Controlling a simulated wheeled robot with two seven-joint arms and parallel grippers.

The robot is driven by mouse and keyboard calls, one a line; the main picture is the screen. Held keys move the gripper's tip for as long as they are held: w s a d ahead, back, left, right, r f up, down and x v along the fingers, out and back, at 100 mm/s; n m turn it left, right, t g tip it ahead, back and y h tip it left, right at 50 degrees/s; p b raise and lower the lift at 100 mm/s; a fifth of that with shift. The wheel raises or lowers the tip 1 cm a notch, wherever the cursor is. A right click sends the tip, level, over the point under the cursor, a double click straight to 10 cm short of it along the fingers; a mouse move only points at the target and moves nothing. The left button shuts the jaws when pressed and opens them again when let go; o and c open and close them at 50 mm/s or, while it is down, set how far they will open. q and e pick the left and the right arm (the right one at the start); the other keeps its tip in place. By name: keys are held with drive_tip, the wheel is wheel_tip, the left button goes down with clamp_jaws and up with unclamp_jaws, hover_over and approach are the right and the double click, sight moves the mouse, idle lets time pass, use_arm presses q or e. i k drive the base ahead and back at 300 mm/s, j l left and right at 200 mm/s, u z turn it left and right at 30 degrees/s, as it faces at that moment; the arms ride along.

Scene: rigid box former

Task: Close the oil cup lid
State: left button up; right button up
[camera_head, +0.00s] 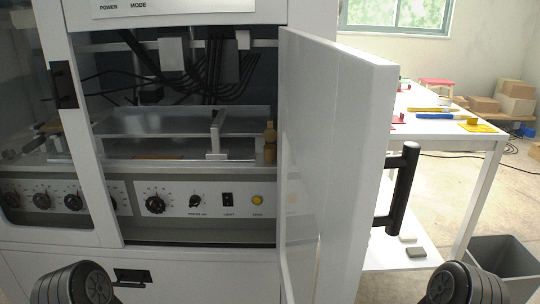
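A small brass-coloured fitting (270,143) stands upright inside the machine (190,120), at the right end of the rail and close to the open door. It may be the oil cup, but it is too small to tell whether it has a lid or whether that lid is open. The white machine door (335,150) stands open towards me, with a black handle (403,190) on its right side. Neither of my grippers shows; only dark rounded parts of my arms show at the bottom left and bottom right.
Knobs and a yellow button (257,199) line the panel below the rail. Black cables (215,85) hang inside. A white table (470,135) with coloured tools stands behind the door at right. A grey bin (505,258) stands on the floor.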

sight(270, 134)
drive_tip(key=j+z, duration=0.4)
drive_tip(key=k+j+z, duration=0.1)
drive_tip(key=j+z, duration=0.3)
drive_tip(key=k+j+z, duration=0.15)
drive_tip(key=j+z, duration=0.25)
drive_tip(key=j, duration=0.15)
drive_tip(key=k+j+z, duration=0.2)
drive_tip(key=j+z, duration=0.25)
drive_tip(key=k+j+z, duration=0.25)
drive_tip(key=z, duration=0.15)
drive_tip(key=k+j+z, duration=0.25)
drive_tip(key=z, duration=0.15)
